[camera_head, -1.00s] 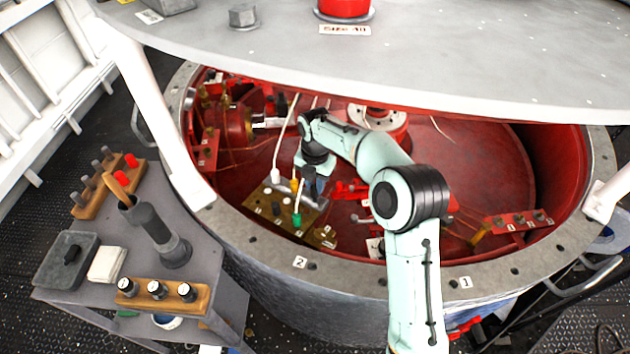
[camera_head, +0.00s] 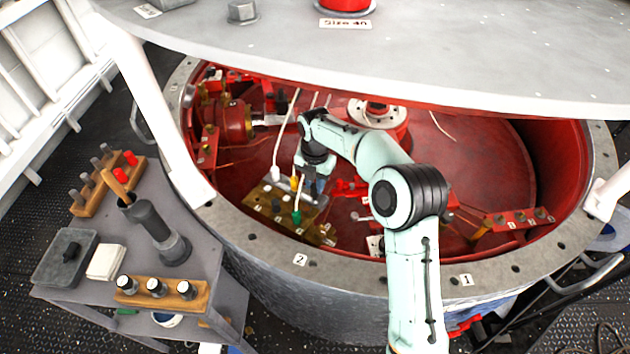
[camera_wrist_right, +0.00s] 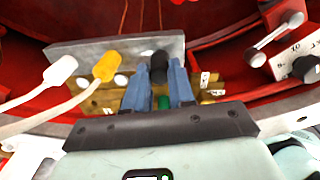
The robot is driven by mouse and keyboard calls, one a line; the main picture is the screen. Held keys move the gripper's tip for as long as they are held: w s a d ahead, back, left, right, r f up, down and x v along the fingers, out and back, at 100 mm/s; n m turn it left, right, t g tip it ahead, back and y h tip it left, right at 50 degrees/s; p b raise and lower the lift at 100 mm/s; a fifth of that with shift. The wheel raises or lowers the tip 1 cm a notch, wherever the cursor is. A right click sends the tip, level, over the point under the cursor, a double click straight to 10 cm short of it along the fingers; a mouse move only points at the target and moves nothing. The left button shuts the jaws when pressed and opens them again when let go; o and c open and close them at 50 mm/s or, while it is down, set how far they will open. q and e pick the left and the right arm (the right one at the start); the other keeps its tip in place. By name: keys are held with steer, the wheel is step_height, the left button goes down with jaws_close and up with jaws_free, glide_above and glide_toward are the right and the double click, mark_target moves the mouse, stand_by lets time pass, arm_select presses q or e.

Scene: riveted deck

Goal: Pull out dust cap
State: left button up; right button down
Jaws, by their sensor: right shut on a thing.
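My right gripper (camera_wrist_right: 159,66) reaches down into the red drum over a brass connector panel (camera_head: 268,222). Its blue fingers are shut on a black dust cap (camera_wrist_right: 159,64), which shows between their tips in the wrist view. I cannot tell whether the cap is still seated. A white plug (camera_wrist_right: 60,70) and a yellow plug (camera_wrist_right: 105,66), both with pale cables, are to the left of the fingers. A green plug (camera_head: 297,216) is on the panel's near side; part of it shows between the fingers in the wrist view. My left gripper is not in view.
The drum's grey rim (camera_head: 340,277) and red interior surround the arm. A large grey plate (camera_head: 440,60) hangs over the back. A red numbered block (camera_head: 515,219) is at the right. A grey cart (camera_head: 205,255) with tools stands at the left.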

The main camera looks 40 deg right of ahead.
steer(key=shift+f, duration=0.75)
stand_by(0.4)
steer(key=c, duration=0.9)
jaws_free()
steer(key=shift+o, duration=0.2)
step_height(320, 180, up, 13)
steer(key=p, duration=0.2)
steer(key=shift+r, duration=0.15)
